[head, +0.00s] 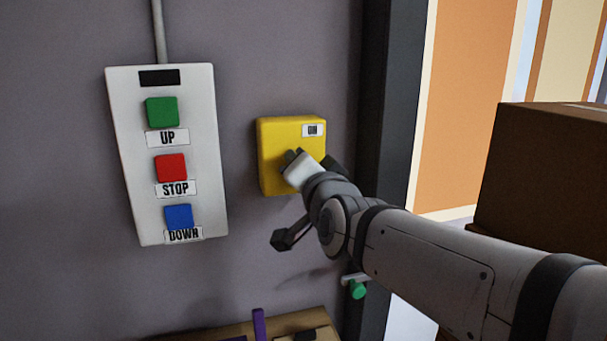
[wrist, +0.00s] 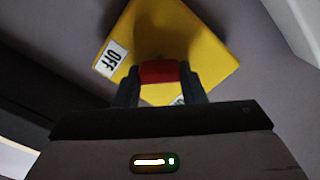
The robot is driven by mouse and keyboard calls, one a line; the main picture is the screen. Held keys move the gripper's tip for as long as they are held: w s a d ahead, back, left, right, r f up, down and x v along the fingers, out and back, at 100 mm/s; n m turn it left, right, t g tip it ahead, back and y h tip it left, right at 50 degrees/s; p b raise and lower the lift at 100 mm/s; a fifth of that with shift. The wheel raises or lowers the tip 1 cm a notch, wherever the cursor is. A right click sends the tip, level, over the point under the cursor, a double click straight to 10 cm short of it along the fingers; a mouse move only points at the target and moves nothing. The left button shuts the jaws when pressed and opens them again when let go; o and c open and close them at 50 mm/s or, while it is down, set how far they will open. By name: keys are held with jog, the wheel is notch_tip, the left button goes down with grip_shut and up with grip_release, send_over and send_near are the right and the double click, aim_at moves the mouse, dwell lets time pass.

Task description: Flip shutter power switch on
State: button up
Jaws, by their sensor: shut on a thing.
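The yellow switch box (head: 275,135) is on the grey wall, right of the button panel. A small label (head: 312,130) that seems to read ON is at its upper right. In the wrist view the box (wrist: 205,45) carries an OFF label (wrist: 111,58); another label is mostly hidden behind my gripper. My gripper (head: 294,158) is at the box's front. In the wrist view its fingers (wrist: 160,84) are shut on a red switch handle (wrist: 159,71). The head view hides the handle, and I cannot tell which position it is in.
A white panel (head: 202,110) with green UP, red STOP and blue DOWN buttons hangs left of the box. A dark door frame (head: 391,105) and a cardboard box (head: 545,175) are to the right. A wooden surface (head: 215,335) with purple items lies below.

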jog(key=shift+f, duration=0.1)
jog(key=o, duration=1)
jog(key=shift+r, duration=0.2)
notch_tip(320, 180, up, 10)
jog(key=p, duration=0.4)
jog(key=shift+f, duration=0.1)
jog(key=shift+s+f, duration=0.1)
